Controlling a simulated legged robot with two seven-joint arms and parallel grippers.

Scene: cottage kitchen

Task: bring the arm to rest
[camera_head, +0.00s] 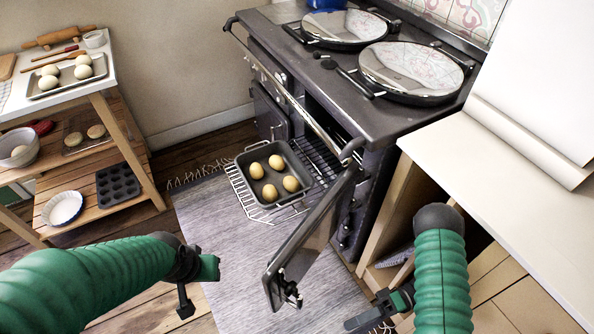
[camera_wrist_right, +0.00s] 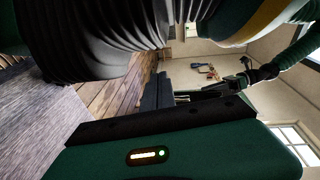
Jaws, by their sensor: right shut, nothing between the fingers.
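My right arm (camera_head: 441,275) is bent at the lower right of the head view, in front of the wooden cabinet. Its gripper (camera_head: 372,314) is low by the bottom edge, shut and empty, right of the open oven door (camera_head: 310,235). It looks apart from the door. My left arm (camera_head: 95,275) reaches in from the left, and its gripper (camera_head: 190,285) hangs over the rug; its jaws are too unclear to read. In the right wrist view a dark and green part of my own body (camera_wrist_right: 170,150) fills the bottom.
The oven door hangs open from the dark range (camera_head: 330,75). A pan (camera_head: 272,178) with several dough balls sits on a pulled-out wire rack (camera_head: 240,190). A pale counter (camera_head: 500,190) is at right, a wooden trolley (camera_head: 130,130) at left. The rug (camera_head: 215,235) has free room above it.

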